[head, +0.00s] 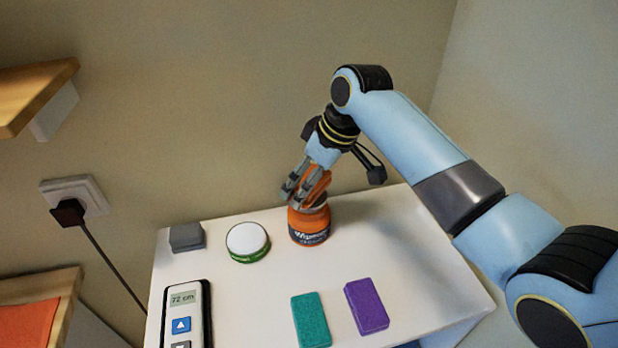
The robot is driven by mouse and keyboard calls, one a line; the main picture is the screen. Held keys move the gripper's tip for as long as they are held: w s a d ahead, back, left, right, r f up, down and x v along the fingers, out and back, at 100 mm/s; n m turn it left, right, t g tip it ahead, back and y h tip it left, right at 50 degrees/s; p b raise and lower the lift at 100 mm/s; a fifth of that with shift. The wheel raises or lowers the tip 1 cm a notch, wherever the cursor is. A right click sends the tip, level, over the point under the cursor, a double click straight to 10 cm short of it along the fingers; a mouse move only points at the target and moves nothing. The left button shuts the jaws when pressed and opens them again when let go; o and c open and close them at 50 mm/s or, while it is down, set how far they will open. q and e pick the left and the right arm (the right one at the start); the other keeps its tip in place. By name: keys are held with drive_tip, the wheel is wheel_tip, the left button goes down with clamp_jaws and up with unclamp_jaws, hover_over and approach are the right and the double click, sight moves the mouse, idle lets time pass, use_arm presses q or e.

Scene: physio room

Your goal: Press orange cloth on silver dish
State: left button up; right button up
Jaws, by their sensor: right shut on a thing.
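My right gripper (301,190) points down over an orange bottle (308,227) with a dark printed label, near the back of the white table. It is shut on an orange cloth (318,186), seen as a flat orange piece at the fingers. The silver dish (316,209) shows only as a narrow greyish band on top of the bottle, mostly hidden by the cloth and fingers. The cloth's lower edge is right at the dish; I cannot tell if they touch. My left gripper is not in view.
On the white table (250,290) are a grey block (186,237), a white-topped round tin with green rim (247,241), a handset reading 72 cm (182,312), a teal sponge (311,320) and a purple sponge (366,306). The table's right part is clear. Walls stand behind.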

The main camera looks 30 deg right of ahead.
drive_tip(key=shift+f+b, duration=0.4)
drive_tip(key=shift+f, duration=0.65)
idle(1.2)
wheel_tip(320, 180, up, 5)
drive_tip(key=p, duration=0.6)
drive_tip(key=shift+r, duration=1.05)
drive_tip(key=shift+s, duration=0.15)
